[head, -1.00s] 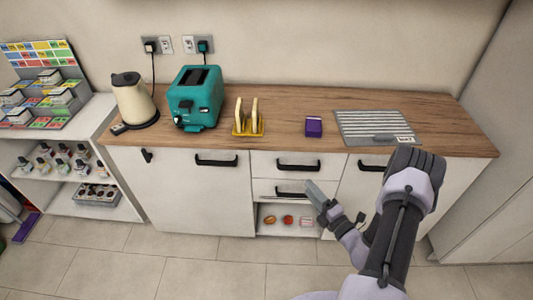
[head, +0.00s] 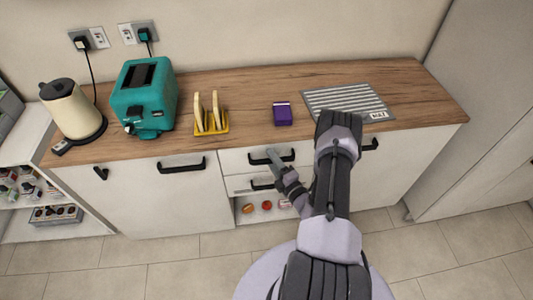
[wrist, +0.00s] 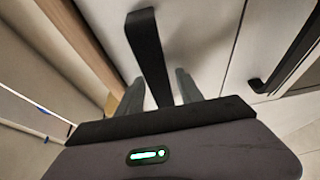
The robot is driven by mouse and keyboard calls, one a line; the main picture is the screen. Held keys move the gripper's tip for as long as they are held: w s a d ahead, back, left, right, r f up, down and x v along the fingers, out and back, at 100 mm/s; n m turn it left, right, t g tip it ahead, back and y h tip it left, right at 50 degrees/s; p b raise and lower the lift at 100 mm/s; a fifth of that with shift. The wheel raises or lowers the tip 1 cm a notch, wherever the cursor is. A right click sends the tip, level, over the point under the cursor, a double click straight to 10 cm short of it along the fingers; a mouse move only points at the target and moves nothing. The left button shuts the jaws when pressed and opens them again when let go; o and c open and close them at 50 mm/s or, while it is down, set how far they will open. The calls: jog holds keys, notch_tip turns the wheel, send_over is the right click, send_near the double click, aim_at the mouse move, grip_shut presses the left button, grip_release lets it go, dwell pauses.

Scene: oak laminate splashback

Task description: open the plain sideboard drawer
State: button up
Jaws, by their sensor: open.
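The sideboard's upper middle drawer (head: 235,163) is white with a black bar handle (head: 258,161) and looks shut. The lower middle drawer (head: 237,185) has a similar handle (head: 263,185), partly behind my arm. I cannot tell from the fronts which one is called plain. My gripper (head: 275,158) is at the upper drawer's handle. In the wrist view, that handle (wrist: 148,45) runs down between my two open fingers (wrist: 158,92), apparently without being clamped. The handle's lower end is hidden behind my gripper body.
The wooden worktop (head: 240,110) overhangs just above the drawer. On it are a kettle (head: 72,108), teal toaster (head: 145,97), yellow toast rack (head: 211,116), purple box (head: 282,114) and grey slatted mat (head: 350,102). An open shelf with small items (head: 266,205) lies below the drawers.

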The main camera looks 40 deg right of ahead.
jog(key=shift+w, duration=0.1)
grip_shut()
dwell(1.4)
